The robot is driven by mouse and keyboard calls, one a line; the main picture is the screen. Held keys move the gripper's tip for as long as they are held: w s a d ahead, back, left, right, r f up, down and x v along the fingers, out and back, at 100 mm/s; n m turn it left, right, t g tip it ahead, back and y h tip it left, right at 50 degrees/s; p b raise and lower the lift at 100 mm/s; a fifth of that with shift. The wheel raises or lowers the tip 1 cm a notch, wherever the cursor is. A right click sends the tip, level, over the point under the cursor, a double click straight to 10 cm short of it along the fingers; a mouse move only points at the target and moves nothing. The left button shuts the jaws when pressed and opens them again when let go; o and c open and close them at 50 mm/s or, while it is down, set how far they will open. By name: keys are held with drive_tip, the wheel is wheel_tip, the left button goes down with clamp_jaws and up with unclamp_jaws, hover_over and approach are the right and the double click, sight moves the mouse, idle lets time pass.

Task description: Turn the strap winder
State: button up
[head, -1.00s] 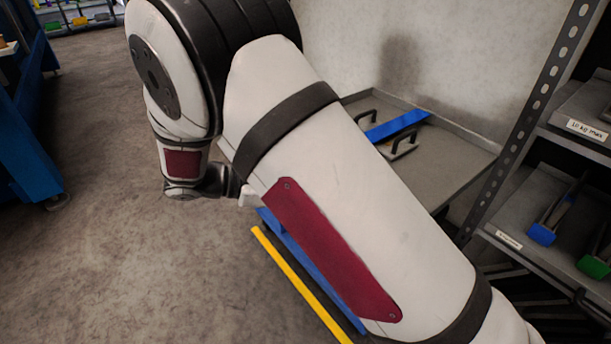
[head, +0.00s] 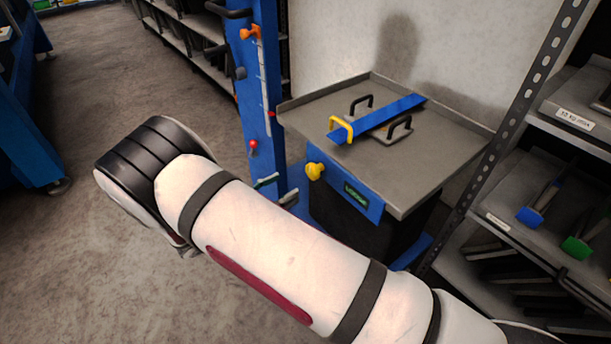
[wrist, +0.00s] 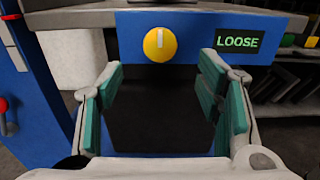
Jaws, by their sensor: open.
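A round yellow knob (wrist: 160,44) with a pale upright mark sits on the blue front panel (wrist: 193,51) of a grey table; the knob also shows in the head view (head: 315,171). A dark display with green letters reading LOOSE (wrist: 237,41) is right of the knob, and also shows in the head view (head: 356,196). My gripper (wrist: 162,72) is open and empty, with teal pads on both fingers. The knob appears in the upper part of the gap between the fingers, ahead of them and apart.
On the grey tabletop (head: 440,150) lies a blue bar (head: 385,118) with black handles and a yellow handle (head: 341,130). A blue post (head: 264,90) with coloured knobs stands left of the table. A shelf rack (head: 525,215) stands at the right. Open floor lies at the left.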

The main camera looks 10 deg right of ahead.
sight(310, 173)
drive_tip(key=b+x, duration=0.1)
drive_tip(key=x, duration=0.7)
drive_tip(key=c, duration=1.2)
